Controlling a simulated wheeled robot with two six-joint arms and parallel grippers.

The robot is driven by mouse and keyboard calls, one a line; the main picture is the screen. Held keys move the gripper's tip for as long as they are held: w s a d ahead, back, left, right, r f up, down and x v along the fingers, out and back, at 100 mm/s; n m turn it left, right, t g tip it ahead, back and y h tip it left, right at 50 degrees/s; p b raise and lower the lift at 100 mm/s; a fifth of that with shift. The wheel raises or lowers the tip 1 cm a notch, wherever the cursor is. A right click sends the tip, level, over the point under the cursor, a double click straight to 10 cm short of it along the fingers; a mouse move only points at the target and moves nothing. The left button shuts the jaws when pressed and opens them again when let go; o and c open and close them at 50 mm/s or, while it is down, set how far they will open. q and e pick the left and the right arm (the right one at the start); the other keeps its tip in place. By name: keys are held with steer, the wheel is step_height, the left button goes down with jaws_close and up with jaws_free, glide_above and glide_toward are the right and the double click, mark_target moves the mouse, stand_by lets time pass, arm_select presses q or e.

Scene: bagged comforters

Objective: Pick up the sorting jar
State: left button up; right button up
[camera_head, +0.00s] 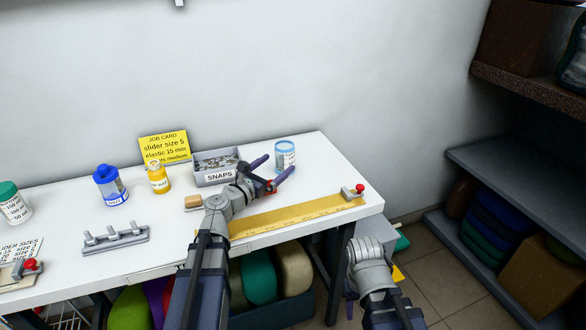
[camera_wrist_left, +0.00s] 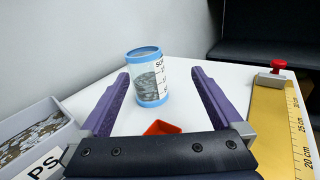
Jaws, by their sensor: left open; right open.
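The sorting jar (camera_head: 285,155) is a clear jar with blue bands at top and bottom and a printed label. It stands upright near the table's back right edge. In the left wrist view the jar (camera_wrist_left: 148,77) shows grey contents and a partly readable label. My left gripper (camera_head: 279,169) is open, its purple fingers pointing at the jar. In the left wrist view the left gripper (camera_wrist_left: 160,72) has the jar ahead, between the finger lines and closer to the left finger. My right gripper (camera_head: 351,300) is low beside the table, mostly hidden behind its arm.
A snaps bin (camera_head: 215,175) stands left of the jar. A small red tray (camera_wrist_left: 161,128) lies between my left fingers. A yellow ruler (camera_head: 300,215) with a red-knobbed stop (camera_head: 359,189) lies along the front. A yellow bottle (camera_head: 158,178) and blue bottle (camera_head: 109,185) stand further left.

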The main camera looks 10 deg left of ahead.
mark_target(280, 156)
arm_select(q)
steer(key=shift+w+a+f+n+t+y, duration=0.15)
steer(key=shift+a+f+n+t+y, duration=0.15)
steer(key=shift+a+f+n+y, duration=0.25)
steer(key=shift+w+a+r+n, duration=0.1)
steer(key=shift+a+r+n, duration=0.05)
steer(key=shift+a+n, duration=0.15)
steer(key=x, duration=0.7)
steer(key=shift+a, duration=0.1)
steer(key=shift+x, duration=2.6)
steer(key=shift+a+r, duration=0.1)
steer(key=shift+r, duration=0.05)
steer(key=c, duration=1.2)
arm_select(e)
steer(key=shift+d+f, duration=0.4)
arm_select(q)
steer(key=shift+r, duration=0.1)
steer(key=shift+c, duration=0.2)
arm_select(e)
steer(key=shift+r, duration=0.1)
arm_select(q)
step_height(280, 156, up, 10)
steer(key=p, duration=1)
arm_select(e)
step_height(280, 156, up, 10)
